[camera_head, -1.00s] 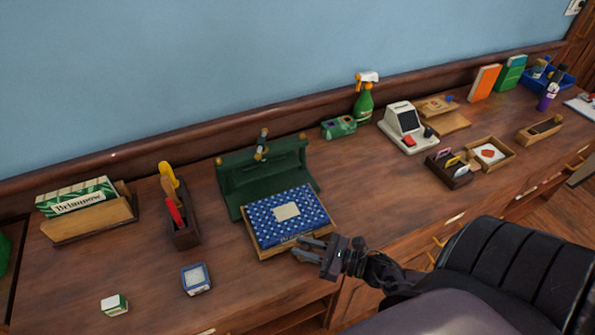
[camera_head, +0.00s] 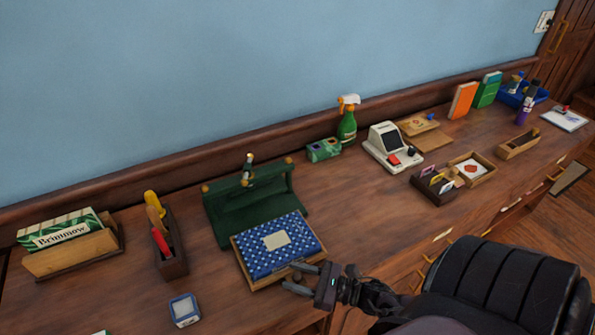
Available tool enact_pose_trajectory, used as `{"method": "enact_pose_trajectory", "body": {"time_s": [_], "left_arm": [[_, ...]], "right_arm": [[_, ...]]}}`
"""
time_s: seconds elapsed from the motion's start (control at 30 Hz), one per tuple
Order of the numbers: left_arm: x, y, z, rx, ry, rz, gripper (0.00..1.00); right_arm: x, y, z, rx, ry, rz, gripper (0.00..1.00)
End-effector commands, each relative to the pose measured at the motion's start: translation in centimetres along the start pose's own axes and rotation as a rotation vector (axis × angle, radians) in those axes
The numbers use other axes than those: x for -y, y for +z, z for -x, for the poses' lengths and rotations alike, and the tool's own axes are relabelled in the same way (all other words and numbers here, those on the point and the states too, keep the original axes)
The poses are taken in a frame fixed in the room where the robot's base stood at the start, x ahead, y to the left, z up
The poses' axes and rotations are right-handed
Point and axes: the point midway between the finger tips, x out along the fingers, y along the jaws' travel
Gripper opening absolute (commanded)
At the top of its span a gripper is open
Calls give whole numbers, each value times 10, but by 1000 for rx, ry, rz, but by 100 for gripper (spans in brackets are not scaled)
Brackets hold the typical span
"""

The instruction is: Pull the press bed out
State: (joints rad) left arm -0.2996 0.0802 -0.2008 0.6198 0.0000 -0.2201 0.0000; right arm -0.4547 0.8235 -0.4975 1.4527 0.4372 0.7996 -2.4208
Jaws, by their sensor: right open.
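The green press (camera_head: 228,213) stands on the wooden counter near the wall, with a handle on its top bar. Its bed is a wooden tray (camera_head: 242,268) sticking out at the front. A blue patterned book (camera_head: 258,257) with a pale label lies on the bed. My right gripper (camera_head: 290,276) is at the front edge of the bed, with its fingers open and pointing left. I cannot tell whether the fingers touch the bed or straddle a part of it. My left gripper is not in view.
Left are a wooden card holder (camera_head: 72,263), a narrow tool box (camera_head: 172,264) and a small blue-white box (camera_head: 184,310). Right are a spray bottle (camera_head: 347,127), a card machine (camera_head: 390,147) and small trays (camera_head: 437,188). The counter (camera_head: 356,195) right of the press is clear.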

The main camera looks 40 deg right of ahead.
Motion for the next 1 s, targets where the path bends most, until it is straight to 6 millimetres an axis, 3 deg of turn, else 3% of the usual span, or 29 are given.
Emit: {"method": "enact_pose_trajectory", "body": {"time_s": [0.5, 1.0], "left_arm": [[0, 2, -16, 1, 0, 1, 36], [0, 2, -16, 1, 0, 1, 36]], "right_arm": [[0, -2, 71, -3, 1, -2, 41], [0, 0, 78, 0, 0, 0, 41]]}}
